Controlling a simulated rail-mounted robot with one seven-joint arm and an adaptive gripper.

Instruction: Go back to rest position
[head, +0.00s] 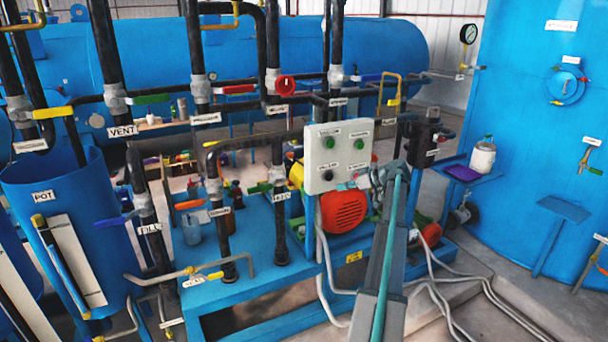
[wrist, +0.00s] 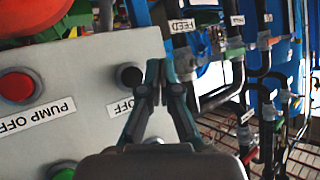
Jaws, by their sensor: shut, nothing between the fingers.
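My gripper (head: 365,181) is in front of the lower right of the grey control panel (head: 318,161) in the head view. In the wrist view my gripper's fingers (wrist: 160,68) are shut with nothing between them. The tips lie just right of the panel's black button (wrist: 130,76); I cannot tell whether they touch anything. The panel appears upside down there, with a red button (wrist: 16,85) labelled PUMP OFF. In the head view two green buttons (head: 329,143) are in the upper row, and the gripper hides the lower right corner.
Below the panel is a red motor (head: 343,210) on a blue frame. Black pipes with coloured valve handles (head: 235,89) stand to the left. A blue pot (head: 45,205) is far left. A white jug (head: 482,157) stands on a shelf at right. Grey hoses run over the floor.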

